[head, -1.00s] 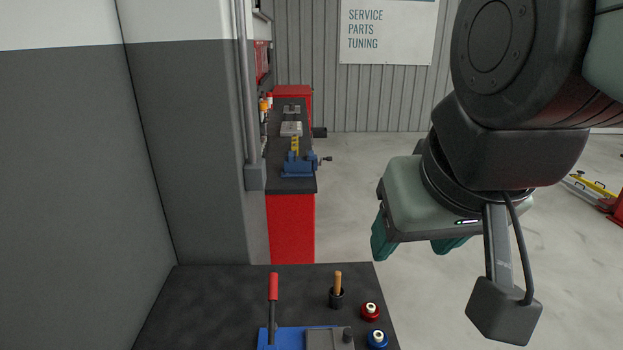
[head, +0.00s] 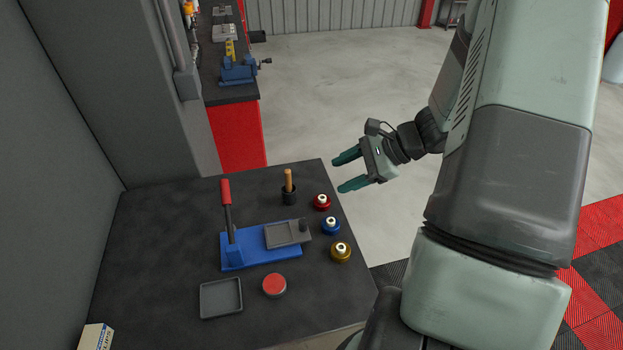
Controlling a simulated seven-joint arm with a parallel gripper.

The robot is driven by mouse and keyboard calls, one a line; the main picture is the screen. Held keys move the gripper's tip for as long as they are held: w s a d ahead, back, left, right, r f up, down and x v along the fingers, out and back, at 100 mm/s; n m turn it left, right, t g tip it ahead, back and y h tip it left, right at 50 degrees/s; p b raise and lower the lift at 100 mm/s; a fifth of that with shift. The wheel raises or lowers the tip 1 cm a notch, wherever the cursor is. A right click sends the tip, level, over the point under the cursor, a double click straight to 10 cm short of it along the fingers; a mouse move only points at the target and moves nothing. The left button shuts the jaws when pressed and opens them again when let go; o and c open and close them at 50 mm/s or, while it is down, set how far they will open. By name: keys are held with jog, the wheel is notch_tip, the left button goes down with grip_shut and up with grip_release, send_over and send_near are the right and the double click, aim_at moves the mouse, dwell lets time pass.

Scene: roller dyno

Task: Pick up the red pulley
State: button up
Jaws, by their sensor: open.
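The red pulley (head: 322,202) sits on the dark bench top (head: 160,235) near its right edge, at the far end of a row of pulleys. It has a pale hub in its middle. My gripper (head: 344,173) is open and empty. In the picture it is above and right of the red pulley, with its teal fingers pointing left toward the bench. The gripper is apart from the pulley, and nothing hides the pulley.
A blue pulley (head: 331,226) and a gold pulley (head: 340,252) stand in front of the red one. A black cup with a wooden handle (head: 289,190) is close on its left. A blue lever press (head: 262,247), a grey tray (head: 221,298) and a red-topped tin (head: 274,286) share the bench.

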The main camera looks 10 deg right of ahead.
aim_at(326, 200)
jog(key=d+f+m+t, duration=0.3)
jog(key=f+m, duration=0.2)
jog(key=f, duration=0.2)
jog(key=d+f+m+t, duration=0.2)
jog(key=f+m+t, duration=0.1)
jog(key=f+m, duration=0.25)
jog(key=shift+n, duration=0.35)
jog(key=x, duration=1.1)
jog(key=shift+w+d+f, duration=0.1)
jog(key=shift+d+f, duration=0.1)
jog(key=shift+d, duration=0.05)
jog(key=c, duration=0.8)
jog(key=shift+o, duration=0.2)
